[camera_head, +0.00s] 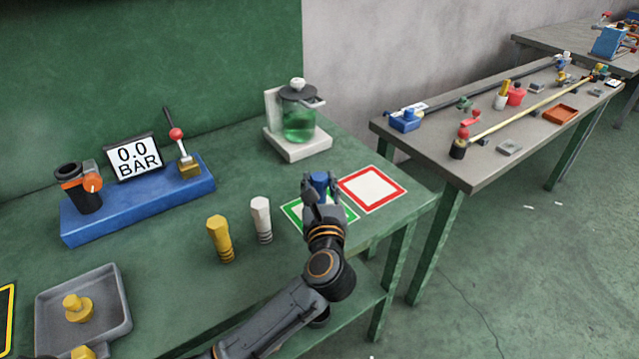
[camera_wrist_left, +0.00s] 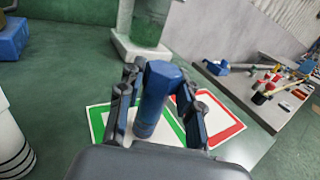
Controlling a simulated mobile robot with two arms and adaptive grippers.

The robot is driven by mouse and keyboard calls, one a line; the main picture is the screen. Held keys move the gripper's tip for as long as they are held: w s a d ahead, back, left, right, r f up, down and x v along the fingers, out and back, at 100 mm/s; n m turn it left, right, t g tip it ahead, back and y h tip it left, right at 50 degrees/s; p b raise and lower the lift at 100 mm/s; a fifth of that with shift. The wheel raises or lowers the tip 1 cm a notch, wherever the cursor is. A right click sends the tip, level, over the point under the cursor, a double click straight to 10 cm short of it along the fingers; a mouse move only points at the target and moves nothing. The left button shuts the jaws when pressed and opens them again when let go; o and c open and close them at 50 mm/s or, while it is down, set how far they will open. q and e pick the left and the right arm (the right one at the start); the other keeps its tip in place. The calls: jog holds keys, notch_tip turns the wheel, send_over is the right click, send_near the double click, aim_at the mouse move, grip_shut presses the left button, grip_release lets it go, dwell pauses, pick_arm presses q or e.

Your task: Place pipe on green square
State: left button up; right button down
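The blue pipe (camera_head: 320,181) stands roughly upright between the fingers of my left gripper (camera_head: 321,188). In the left wrist view, the blue pipe (camera_wrist_left: 156,95) is between the two fingertips of the left gripper (camera_wrist_left: 160,92), which look closed on its sides. The green-bordered square (camera_head: 293,214) lies on the table under the pipe and is partly hidden by the gripper. It also shows in the left wrist view (camera_wrist_left: 99,121). I cannot tell whether the pipe's lower end touches the square. My right gripper is not in view.
A red-bordered square (camera_head: 371,188) lies just right of the green one. A white pipe (camera_head: 261,219) and a yellow pipe (camera_head: 219,239) stand to the left. A glass jar on a white stand (camera_head: 298,146) is behind. The table's right edge is close.

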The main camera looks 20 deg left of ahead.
pick_arm(q)
jog(key=shift+o, duration=0.9)
jog(key=shift+r, duration=0.25)
jog(key=v, duration=0.5)
jog(key=b+v, duration=0.1)
jog(key=v, duration=0.4)
jog(key=shift+s+d+f, duration=0.1)
jog(key=shift+s+f, duration=0.15)
jog(key=shift+s, duration=0.05)
jog(key=shift+s+d+r, duration=0.1)
jog(key=shift+s+d, duration=0.15)
jog(key=shift+s, duration=0.4)
